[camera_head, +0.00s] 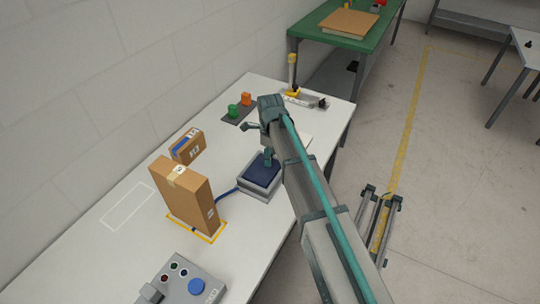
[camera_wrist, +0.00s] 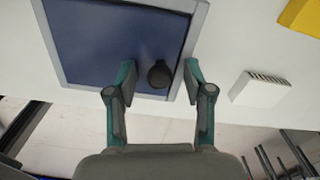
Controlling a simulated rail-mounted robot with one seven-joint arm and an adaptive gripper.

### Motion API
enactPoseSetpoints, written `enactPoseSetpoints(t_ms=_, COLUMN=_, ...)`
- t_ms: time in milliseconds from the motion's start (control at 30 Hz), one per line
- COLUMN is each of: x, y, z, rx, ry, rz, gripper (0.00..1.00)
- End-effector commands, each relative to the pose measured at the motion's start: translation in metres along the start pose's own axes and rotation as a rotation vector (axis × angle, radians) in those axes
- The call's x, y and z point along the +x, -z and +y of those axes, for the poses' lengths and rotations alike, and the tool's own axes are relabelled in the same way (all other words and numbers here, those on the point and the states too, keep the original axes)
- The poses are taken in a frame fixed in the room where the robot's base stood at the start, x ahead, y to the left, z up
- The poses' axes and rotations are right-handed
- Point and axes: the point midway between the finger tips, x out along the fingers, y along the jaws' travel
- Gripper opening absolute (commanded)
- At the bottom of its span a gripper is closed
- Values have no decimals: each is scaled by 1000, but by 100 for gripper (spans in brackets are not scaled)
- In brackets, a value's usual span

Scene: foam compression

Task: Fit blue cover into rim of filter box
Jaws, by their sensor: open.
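The blue cover (camera_head: 262,169) is a dark blue square panel lying within the grey rim of the filter box (camera_head: 257,191) on the white table. It also shows in the wrist view (camera_wrist: 95,40), framed by the light grey rim (camera_wrist: 197,35). I cannot tell whether it sits fully flush. A round dark knob (camera_wrist: 160,75) stands on the cover near one edge. My gripper (camera_wrist: 160,70) is open, with one finger on each side of the knob and gaps between.
A tall cardboard box (camera_head: 185,196) and a smaller box (camera_head: 187,146) stand left of the filter box. A control panel (camera_head: 188,280) is at the front. Green and orange blocks (camera_head: 240,105) lie farther back. A white slotted block (camera_wrist: 260,88) is right of the rim.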

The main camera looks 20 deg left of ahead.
Motion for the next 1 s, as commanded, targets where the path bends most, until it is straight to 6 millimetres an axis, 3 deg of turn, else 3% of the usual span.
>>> enactPoseSetpoints(t_ms=167, x=-15, y=0, z=0, rx=0, ry=1, rz=-1, gripper=52)
enactPoseSetpoints(t_ms=700, x=-107, y=0, z=-1, rx=0, ry=1, rz=-1, gripper=52)
enactPoseSetpoints(t_ms=1000, x=-120, y=0, z=0, rx=0, ry=0, rz=0, gripper=52)
